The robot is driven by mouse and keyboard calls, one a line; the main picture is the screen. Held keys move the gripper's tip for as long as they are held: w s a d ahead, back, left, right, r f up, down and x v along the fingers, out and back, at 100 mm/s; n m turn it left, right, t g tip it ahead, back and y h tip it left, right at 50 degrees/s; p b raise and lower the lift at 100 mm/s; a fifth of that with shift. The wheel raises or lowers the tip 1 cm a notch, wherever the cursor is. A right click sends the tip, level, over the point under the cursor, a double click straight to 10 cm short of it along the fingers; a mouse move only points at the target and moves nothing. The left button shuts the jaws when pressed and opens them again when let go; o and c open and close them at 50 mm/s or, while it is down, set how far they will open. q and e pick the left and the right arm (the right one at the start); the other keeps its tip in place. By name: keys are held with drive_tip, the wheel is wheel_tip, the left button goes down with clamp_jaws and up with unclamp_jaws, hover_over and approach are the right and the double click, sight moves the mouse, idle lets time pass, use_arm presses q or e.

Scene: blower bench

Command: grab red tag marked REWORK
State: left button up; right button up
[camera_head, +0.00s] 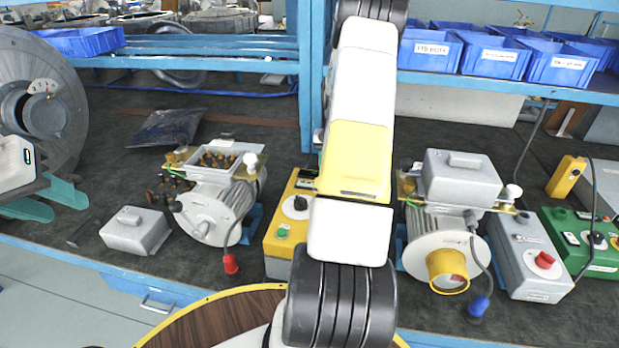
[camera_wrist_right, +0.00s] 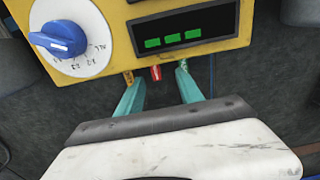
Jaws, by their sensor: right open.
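A small red tag (camera_wrist_right: 156,72) with a pale mark shows in the right wrist view, at the lower edge of a yellow box; its lettering is too small to read. My right gripper (camera_wrist_right: 155,80) is open, its teal fingers on either side of the tag with gaps between. No grip on the tag shows. I cannot pick out the tag in the head view, where my right arm covers the middle. My left gripper (camera_head: 67,207) is open and empty at the left, above the bench near a loose grey cover (camera_head: 135,231).
The yellow box (camera_wrist_right: 110,60) has a blue knob (camera_wrist_right: 58,38) and a green-lit display (camera_wrist_right: 186,30). Small yellowish and green pieces sit by the right fingertips. Blower motors (camera_head: 207,207) (camera_head: 447,250) stand on the bench on both sides of my right arm. Blue bins (camera_head: 490,55) line the shelf.

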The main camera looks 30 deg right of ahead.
drive_tip(key=f, duration=0.3)
drive_tip(key=shift+s+d, duration=0.2)
drive_tip(key=shift+d, duration=0.1)
drive_tip(key=f, duration=0.5)
drive_tip(key=shift+s+d+f, duration=0.15)
drive_tip(key=shift+d+f, duration=0.05)
drive_tip(key=shift+f, duration=0.15)
clamp_jaws()
